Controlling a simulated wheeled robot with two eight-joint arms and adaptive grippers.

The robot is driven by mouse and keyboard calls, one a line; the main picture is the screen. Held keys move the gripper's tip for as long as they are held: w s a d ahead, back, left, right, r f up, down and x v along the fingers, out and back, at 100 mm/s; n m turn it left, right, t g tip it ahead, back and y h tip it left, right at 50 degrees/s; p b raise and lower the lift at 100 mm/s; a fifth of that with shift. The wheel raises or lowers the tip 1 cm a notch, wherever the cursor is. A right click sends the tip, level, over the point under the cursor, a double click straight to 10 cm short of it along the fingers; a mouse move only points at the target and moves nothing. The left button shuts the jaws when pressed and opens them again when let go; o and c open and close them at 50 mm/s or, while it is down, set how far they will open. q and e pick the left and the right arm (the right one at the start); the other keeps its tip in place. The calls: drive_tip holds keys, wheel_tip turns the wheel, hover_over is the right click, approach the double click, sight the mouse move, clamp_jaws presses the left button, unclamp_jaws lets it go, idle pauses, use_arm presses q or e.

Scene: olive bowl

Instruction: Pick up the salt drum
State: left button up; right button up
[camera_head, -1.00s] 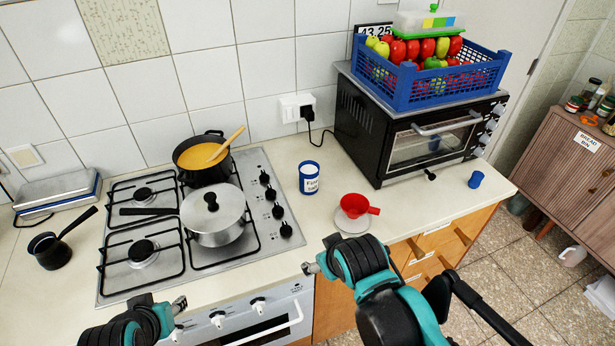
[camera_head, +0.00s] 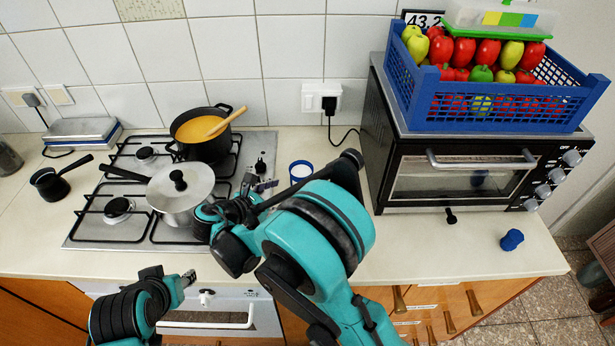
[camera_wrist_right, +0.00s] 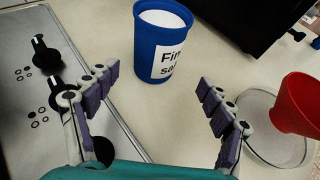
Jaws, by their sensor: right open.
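The salt drum is a blue tub with a white top and a "Fine sa..." label. It stands upright on the counter just right of the hob in the head view (camera_head: 301,171), its lower part hidden by my right arm. In the right wrist view the drum (camera_wrist_right: 158,42) stands just beyond the fingertips, roughly centred between them. My right gripper (camera_wrist_right: 158,84) is open and empty, with fingers spread. In the head view the right gripper (camera_head: 258,184) is left of the drum, near the hob's edge. My left gripper (camera_head: 188,278) is at the counter's front edge; its finger opening is unclear.
A red funnel (camera_wrist_right: 300,105) rests on a round pale dish (camera_wrist_right: 262,128), right of my right fingers. The hob (camera_head: 90,232) carries a lidded pan (camera_head: 182,196) and a soup pot (camera_head: 203,148). A black oven (camera_head: 465,175) stands right, with a blue crate (camera_head: 490,115) on top.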

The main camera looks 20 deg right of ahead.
sight(301, 185)
drive_tip(key=shift+w+a+f+n, duration=0.15)
drive_tip(key=shift+f+n, duration=0.15)
drive_tip(key=shift+w+d+f, duration=0.15)
drive_tip(key=shift+d, duration=0.1)
drive_tip(key=b+x, duration=0.1)
drive_tip(key=x, duration=0.1)
drive_tip(key=b+x, duration=0.1)
drive_tip(key=x, duration=0.1)
drive_tip(key=r+b+x, duration=0.1)
drive_tip(key=x, duration=0.2)
drive_tip(key=shift+w, duration=0.25)
drive_tip(key=shift+r, duration=0.15)
drive_tip(key=c, duration=1.6)
drive_tip(key=shift+o, duration=0.2)
